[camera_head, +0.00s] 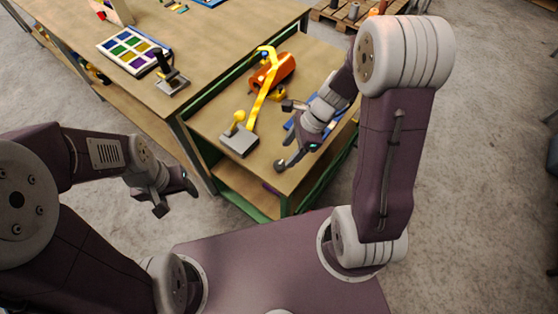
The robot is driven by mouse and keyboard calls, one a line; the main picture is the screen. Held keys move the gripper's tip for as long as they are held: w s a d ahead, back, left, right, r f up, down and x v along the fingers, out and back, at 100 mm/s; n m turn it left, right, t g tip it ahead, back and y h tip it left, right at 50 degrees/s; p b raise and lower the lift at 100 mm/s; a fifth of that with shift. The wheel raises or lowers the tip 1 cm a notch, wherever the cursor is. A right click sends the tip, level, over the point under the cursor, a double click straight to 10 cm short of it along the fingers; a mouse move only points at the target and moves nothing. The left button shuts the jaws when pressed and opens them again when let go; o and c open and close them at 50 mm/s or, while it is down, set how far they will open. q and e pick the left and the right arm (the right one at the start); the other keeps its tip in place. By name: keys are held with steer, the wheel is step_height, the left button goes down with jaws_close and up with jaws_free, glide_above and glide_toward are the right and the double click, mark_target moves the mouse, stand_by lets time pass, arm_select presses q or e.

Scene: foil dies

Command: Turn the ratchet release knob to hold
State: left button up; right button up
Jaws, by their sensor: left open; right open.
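An orange ratchet-like body (274,72) with a yellow strap or lever (262,95) lies on the lower bench top. A yellow ball-topped knob (239,117) stands on a grey block (238,140) at the strap's near end. I cannot tell which part is the ratchet release knob, and no hold marking is readable. My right gripper (285,136) is open and empty over the lower bench, to the right of the grey block and apart from it. My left gripper (176,198) is open and empty, left of the bench's near corner and away from these parts.
A blue item (314,108) lies partly hidden behind my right gripper. On the higher bench top (214,60) are a tray of coloured squares (130,48) and a dark lever on a base (171,78). A pallet (345,12) with small items stands behind on the floor.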

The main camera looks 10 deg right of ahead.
mark_target(279, 164)
steer(key=b+x, duration=0.1)
steer(key=x, duration=0.5)
steer(key=shift+w+f+b, duration=0.15)
steer(key=shift+f+b, duration=0.25)
steer(key=shift+a+f, duration=0.2)
jaws_close()
